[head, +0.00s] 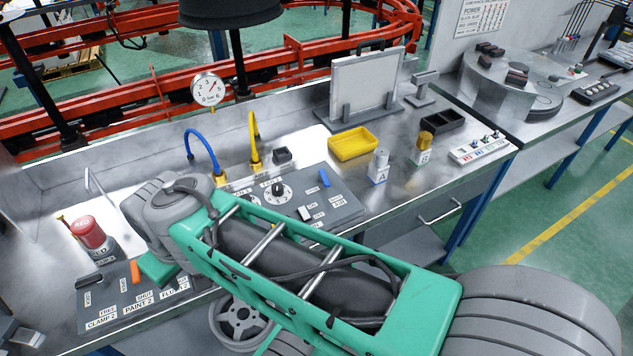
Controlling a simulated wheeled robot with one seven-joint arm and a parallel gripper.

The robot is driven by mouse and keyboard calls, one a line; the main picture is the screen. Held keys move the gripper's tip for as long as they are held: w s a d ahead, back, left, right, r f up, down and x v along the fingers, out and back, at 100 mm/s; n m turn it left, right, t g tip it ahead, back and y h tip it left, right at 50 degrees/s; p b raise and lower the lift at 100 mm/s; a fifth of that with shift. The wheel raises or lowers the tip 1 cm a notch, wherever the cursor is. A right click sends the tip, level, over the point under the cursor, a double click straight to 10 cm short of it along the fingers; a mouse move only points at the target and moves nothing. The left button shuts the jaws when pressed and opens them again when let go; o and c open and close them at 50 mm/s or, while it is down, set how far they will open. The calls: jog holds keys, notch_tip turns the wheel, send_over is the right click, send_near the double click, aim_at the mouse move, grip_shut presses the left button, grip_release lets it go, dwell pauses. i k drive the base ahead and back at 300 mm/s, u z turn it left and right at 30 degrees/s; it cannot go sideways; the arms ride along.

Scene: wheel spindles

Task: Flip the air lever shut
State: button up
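A small blue lever (324,178) stands up from the back right of a grey control panel (350,212) on the metal bench. Small labels lie in front of it; they look like AIR and its positions, but are too small to read surely. A dark round knob (278,189) on a white dial and a white switch (305,213) share this panel. I cannot tell the blue lever's set position. My green and grey arm crosses the front of the bench, and its wrist end is left of this panel.
A second labelled panel (110,315) with an orange lever (135,272) and a red button (89,232) are at the left. A pressure gauge (208,90), blue hose (203,148) and yellow hose (254,140) rise behind. A yellow tray (352,144) and small bottles stand right.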

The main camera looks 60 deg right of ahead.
aim_at(322, 177)
jog(key=z, duration=0.05)
jog(key=k, duration=0.45)
jog(key=z, duration=0.8)
jog(key=i, duration=0.5)
jog(key=u, duration=0.05)
